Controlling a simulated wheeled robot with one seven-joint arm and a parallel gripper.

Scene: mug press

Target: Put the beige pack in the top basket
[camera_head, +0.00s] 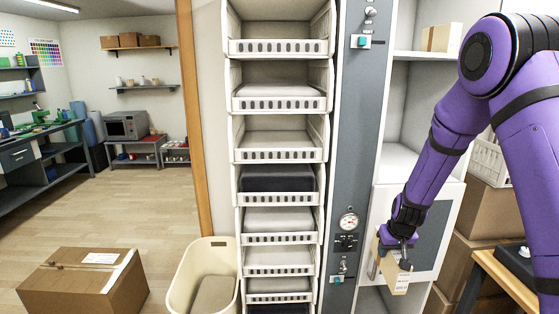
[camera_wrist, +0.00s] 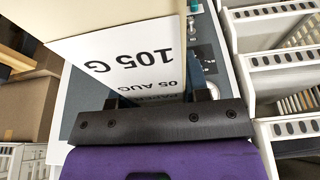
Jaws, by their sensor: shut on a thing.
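A beige pack (camera_head: 396,277) with a white label hangs at the lower right in the head view, in front of a cabinet door. My gripper (camera_head: 399,244) is shut on its upper part. In the wrist view the pack (camera_wrist: 80,15) fills the upper left, its label reading "105 G" and "05 AUG". My gripper's dark fingers (camera_wrist: 158,98) meet the label end. The top basket in view (camera_head: 278,47) is white with a slotted front, high on the column left of my arm. It looks empty, though its floor is mostly hidden.
Several baskets lie below it, some holding grey or dark packs (camera_head: 276,179). A grey post with a gauge (camera_head: 348,222) stands between the baskets and the cabinet. A cream bin (camera_head: 205,262) and a cardboard box (camera_head: 84,281) are on the floor at left. Beige packs (camera_head: 441,38) sit on an upper right shelf.

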